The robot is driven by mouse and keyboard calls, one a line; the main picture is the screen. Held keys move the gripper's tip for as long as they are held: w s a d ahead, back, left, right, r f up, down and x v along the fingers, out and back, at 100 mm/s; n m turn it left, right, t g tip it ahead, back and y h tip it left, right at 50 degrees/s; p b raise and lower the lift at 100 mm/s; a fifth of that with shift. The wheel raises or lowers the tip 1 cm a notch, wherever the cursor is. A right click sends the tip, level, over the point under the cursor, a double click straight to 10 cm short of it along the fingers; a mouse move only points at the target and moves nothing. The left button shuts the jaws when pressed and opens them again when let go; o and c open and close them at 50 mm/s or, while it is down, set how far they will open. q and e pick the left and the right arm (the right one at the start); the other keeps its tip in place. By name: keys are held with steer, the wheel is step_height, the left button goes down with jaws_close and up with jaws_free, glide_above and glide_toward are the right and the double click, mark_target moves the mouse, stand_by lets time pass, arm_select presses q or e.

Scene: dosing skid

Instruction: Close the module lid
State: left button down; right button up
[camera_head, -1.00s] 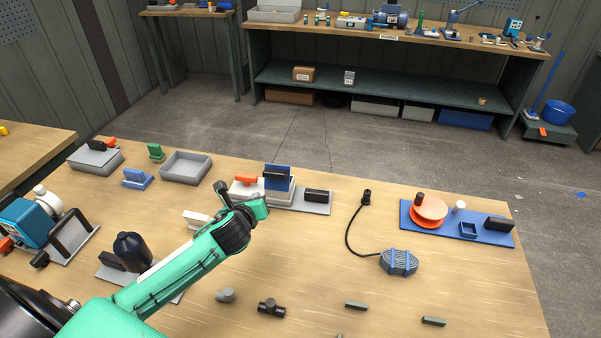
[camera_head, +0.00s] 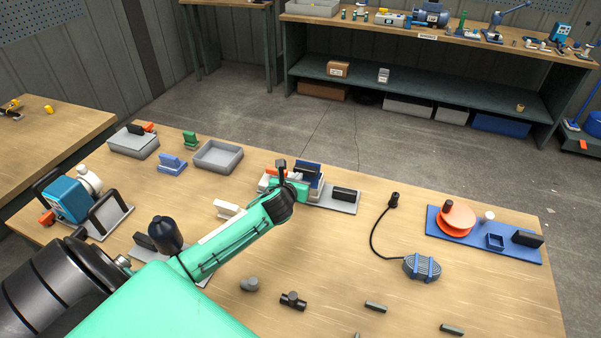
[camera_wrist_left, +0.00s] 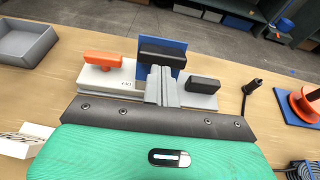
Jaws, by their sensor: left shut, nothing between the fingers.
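The module is a white box (camera_wrist_left: 92,84) with a blue lid (camera_wrist_left: 176,46) standing upright. A black handle bar (camera_wrist_left: 163,54) is on the lid. In the head view the blue lid (camera_head: 310,169) is partly hidden behind my left gripper (camera_head: 300,183). In the left wrist view my left gripper's grey fingers (camera_wrist_left: 161,72) are shut and empty, in front of the lid and overlapping the handle's lower edge. I cannot tell whether they touch it. An orange handle (camera_wrist_left: 103,58) sits on the box's left part. My right gripper is not in view.
A grey plate with a black block (camera_head: 344,193) lies right of the module. A grey tray (camera_head: 218,168) stands to the left. A cable coil (camera_head: 422,267) and a blue board (camera_head: 515,252) lie to the right. Several small fittings lie on the front tabletop.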

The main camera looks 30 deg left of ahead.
mark_target(303, 170)
arm_select(q)
steer(key=shift+p+x, duration=0.3)
steer(key=shift+x, duration=1.55)
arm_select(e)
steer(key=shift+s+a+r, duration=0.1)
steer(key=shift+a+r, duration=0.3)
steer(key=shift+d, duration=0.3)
arm_select(q)
steer(key=shift+r, duration=0.1)
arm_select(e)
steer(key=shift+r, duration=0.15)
